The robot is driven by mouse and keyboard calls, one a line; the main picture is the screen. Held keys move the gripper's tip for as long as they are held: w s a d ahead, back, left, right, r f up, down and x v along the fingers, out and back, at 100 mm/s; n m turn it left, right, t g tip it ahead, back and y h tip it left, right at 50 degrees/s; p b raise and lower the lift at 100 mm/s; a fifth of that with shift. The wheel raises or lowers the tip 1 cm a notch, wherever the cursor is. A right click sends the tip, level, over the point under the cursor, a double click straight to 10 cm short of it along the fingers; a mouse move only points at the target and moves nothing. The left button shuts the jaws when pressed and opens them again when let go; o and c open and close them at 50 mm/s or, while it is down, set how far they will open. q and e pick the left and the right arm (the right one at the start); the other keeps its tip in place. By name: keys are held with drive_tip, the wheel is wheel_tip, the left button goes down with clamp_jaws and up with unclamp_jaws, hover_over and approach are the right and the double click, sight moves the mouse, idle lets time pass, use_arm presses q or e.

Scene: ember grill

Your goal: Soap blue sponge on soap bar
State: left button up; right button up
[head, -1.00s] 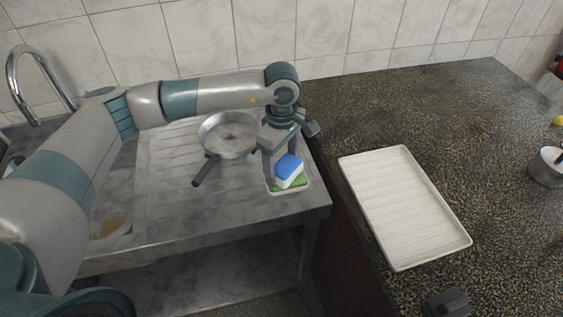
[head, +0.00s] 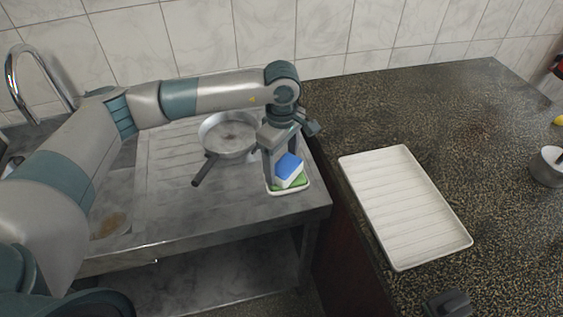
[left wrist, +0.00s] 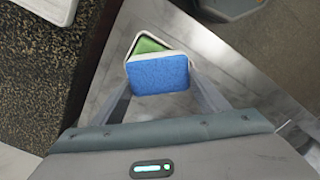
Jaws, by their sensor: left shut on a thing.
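The blue sponge (head: 289,166) has a blue top and a white lower layer. My left gripper (head: 284,174) points down and is shut on the sponge, with a finger on either side. In the left wrist view, the sponge's blue face (left wrist: 158,74) lies between the fingers (left wrist: 160,82). The green soap bar (head: 302,181) is under the sponge in a white dish (head: 290,191), and the sponge hides most of it. A green corner of soap (left wrist: 148,45) shows past the sponge in the left wrist view. I cannot tell whether sponge and soap touch.
A frying pan (head: 229,134) stands behind and left of the dish on the metal drainboard (head: 170,170). A white ribbed tray (head: 405,207) lies on the dark counter to the right. A pot (head: 547,167) is at the far right. The dish is close to the drainboard's front right corner.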

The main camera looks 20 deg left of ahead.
sight(279, 166)
use_arm(q)
drive_tip(key=shift+s+f+b, duration=0.15)
drive_tip(key=shift+f+b, duration=0.05)
drive_tip(key=shift+b, duration=0.15)
idle(1.6)
drive_tip(key=shift+r, duration=0.15)
drive_tip(key=shift+r, duration=0.8)
drive_tip(key=shift+r+p, duration=0.75)
drive_tip(key=shift+r, duration=1.95)
drive_tip(key=shift+s+a+f+m, duration=0.1)
drive_tip(key=shift+s+f+m, duration=0.1)
drive_tip(key=shift+s+m, duration=0.5)
drive_tip(key=s+a+f+m+b, duration=0.1)
drive_tip(key=s+a+m+b, duration=0.1)
drive_tip(key=s+m, duration=0.8)
drive_tip(key=shift+a+f+m+b, duration=0.15)
drive_tip(key=shift+f+m+b, duration=0.15)
drive_tip(key=shift+m, duration=1.3)
